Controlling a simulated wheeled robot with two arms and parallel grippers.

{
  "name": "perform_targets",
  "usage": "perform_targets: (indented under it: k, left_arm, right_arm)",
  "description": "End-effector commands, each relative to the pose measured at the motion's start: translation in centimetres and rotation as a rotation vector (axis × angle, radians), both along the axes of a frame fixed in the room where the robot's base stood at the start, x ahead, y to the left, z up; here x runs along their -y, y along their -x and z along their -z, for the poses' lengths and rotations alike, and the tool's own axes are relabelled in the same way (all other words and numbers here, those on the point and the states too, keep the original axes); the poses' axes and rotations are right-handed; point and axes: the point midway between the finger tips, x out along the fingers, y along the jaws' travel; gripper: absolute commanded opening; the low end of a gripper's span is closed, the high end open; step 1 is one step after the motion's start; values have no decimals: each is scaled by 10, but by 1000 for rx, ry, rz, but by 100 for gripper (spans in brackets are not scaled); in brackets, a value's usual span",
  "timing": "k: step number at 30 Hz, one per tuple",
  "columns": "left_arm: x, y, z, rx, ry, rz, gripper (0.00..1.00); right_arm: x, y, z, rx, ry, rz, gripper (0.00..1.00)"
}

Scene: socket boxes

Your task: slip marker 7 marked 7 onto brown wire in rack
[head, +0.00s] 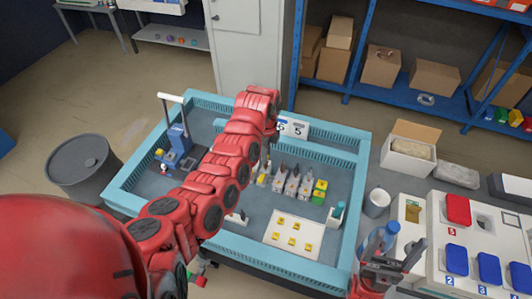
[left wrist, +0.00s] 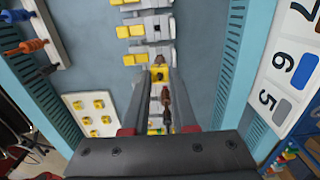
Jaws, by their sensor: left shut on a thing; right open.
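My left gripper (left wrist: 159,76) is shut on a small yellow marker with a dark hole in it. Its digit is not legible. A brown piece like a wire (left wrist: 166,96) shows between the fingers; I cannot tell whether it is in the marker. The white rack (left wrist: 54,36) stands at the upper left in the left wrist view, with an orange-brown wire (left wrist: 27,46) and dark ones. In the head view the red left arm hides most of the gripper and part of the rack (head: 237,217). My right gripper (head: 388,262) is open at the lower right.
A white board with several yellow markers (head: 278,252) lies on the blue-rimmed table. Several terminal blocks (head: 292,186) stand in a row. Numbered label plates (left wrist: 290,75) line the far side.

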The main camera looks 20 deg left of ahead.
Motion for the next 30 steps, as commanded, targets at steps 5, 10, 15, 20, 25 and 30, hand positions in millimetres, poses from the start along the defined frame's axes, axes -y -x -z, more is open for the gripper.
perform_targets:
  k: [5, 10, 15, 20, 25, 30]
  left_arm:
    - [0, 0, 0, 0, 0, 0, 0]
    - [0, 0, 0, 0, 0, 0, 52]
    - [0, 0, 0, 0, 0, 0, 60]
    - [0, 0, 0, 0, 0, 0, 73]
    - [0, 0, 0, 0, 0, 0, 86]
    - [0, 0, 0, 0, 0, 0, 86]
  right_arm:
    - [0, 0, 0, 0, 0, 0, 80]
    - [0, 0, 0, 0, 0, 0, 80]
    - [0, 0, 0, 0, 0, 0, 80]
    - [0, 0, 0, 0, 0, 0, 80]
    - [0, 0, 0, 0, 0, 0, 80]
    - [0, 0, 0, 0, 0, 0, 80]
